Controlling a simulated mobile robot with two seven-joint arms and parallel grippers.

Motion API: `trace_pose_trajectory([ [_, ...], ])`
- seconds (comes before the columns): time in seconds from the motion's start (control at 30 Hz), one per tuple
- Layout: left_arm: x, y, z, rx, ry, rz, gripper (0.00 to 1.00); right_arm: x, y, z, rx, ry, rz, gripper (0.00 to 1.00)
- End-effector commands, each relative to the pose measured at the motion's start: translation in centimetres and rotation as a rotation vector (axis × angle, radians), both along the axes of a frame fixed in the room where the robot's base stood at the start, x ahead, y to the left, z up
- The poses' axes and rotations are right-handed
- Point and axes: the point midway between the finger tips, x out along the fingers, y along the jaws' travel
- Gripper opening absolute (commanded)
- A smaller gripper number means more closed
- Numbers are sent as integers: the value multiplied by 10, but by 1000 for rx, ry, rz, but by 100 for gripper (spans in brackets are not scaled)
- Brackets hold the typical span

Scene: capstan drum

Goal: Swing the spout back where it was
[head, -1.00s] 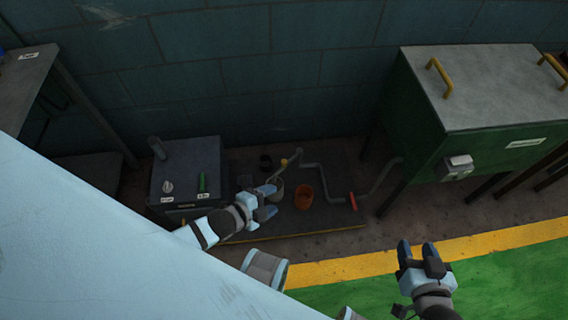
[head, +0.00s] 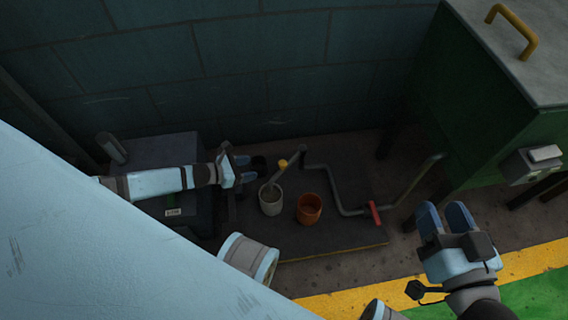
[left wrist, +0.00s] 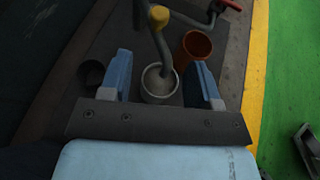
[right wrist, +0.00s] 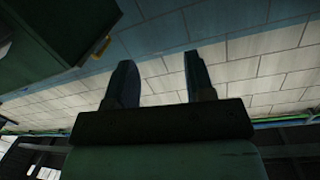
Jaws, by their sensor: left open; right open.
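The spout (head: 273,177) is a grey pipe with a yellow knob (head: 283,164). Its free end points down at the pale cup (head: 271,208). My left gripper (head: 248,170) is open and empty, just left of the spout. In the left wrist view the spout (left wrist: 164,52) and pale cup (left wrist: 159,97) show between the parted fingers (left wrist: 162,78), with no contact visible. An orange cup (head: 309,215) stands right of the pale cup. A dark cup (head: 259,164), partly hidden by my gripper, stands behind. My right gripper (head: 446,219) is open and empty at the right.
A grey pipe with a red handle (head: 374,213) runs right of the cups on the dark platform (head: 330,243). A green cabinet (head: 480,110) stands at the right. A dark box (head: 155,151) is under my left arm. The wall (head: 260,70) closes off the back.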

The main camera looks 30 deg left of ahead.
Motion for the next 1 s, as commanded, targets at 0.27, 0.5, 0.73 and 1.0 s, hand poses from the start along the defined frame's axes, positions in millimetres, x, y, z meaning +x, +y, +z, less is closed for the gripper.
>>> trace_pose_trajectory([
  [0.27,26,-19,-15,5,-9,-5,57,7,-4,-2,-41,-75,0,49],
  [0.5,64,-49,-36,5,-8,-5,57,18,-11,-2,-115,-201,-6,49],
  [0.73,91,-69,-50,5,-5,-3,57,25,-15,1,-173,-299,-11,49],
  [1.0,100,-78,-53,5,-5,-3,57,28,-17,8,-192,-351,-16,49],
])
